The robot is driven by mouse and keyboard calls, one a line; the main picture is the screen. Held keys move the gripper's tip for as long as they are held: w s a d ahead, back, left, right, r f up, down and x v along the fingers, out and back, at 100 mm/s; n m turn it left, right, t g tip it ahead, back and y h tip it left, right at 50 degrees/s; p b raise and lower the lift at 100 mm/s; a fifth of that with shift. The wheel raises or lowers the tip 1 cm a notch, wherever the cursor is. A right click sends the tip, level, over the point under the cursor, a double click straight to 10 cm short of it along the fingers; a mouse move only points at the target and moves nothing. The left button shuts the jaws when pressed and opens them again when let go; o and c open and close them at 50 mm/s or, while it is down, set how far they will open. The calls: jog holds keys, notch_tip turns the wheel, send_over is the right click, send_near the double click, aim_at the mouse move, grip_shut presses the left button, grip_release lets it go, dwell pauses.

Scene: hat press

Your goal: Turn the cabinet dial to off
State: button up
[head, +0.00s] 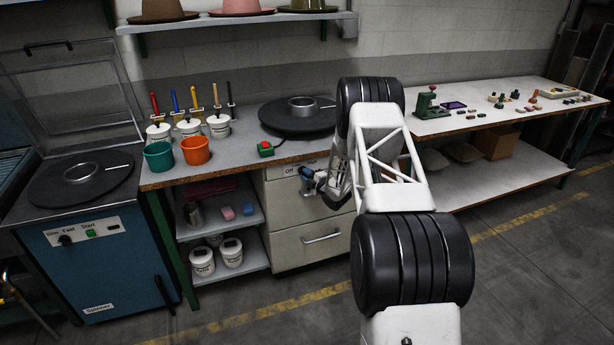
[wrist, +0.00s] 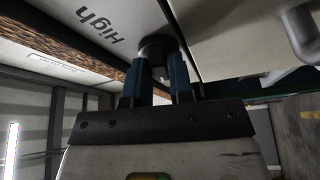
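The cabinet dial (wrist: 156,48) is a dark round knob on the pale cabinet front, seen in the wrist view with the word "High" printed beside it. My gripper's two blue fingers (wrist: 157,68) reach up to the dial, one on each side of it. The fingers stand apart with the dial between their tips; whether they press on it is unclear. In the head view my gripper (head: 308,176) is at the upper panel of the cabinet (head: 285,205), right of the "Off" label. The dial is mostly hidden there by my gripper, and its pointer setting cannot be read.
A round dark hot plate (head: 275,118) and a red-and-green button box (head: 265,149) are on the worktop above. A drawer with a metal handle (head: 322,239) is below. Open shelves (head: 240,215) with tubs stand left. The floor in front is clear.

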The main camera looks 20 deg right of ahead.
jog(key=o, duration=0.3)
jog(key=shift+s, duration=0.15)
jog(key=shift+v, duration=3.8)
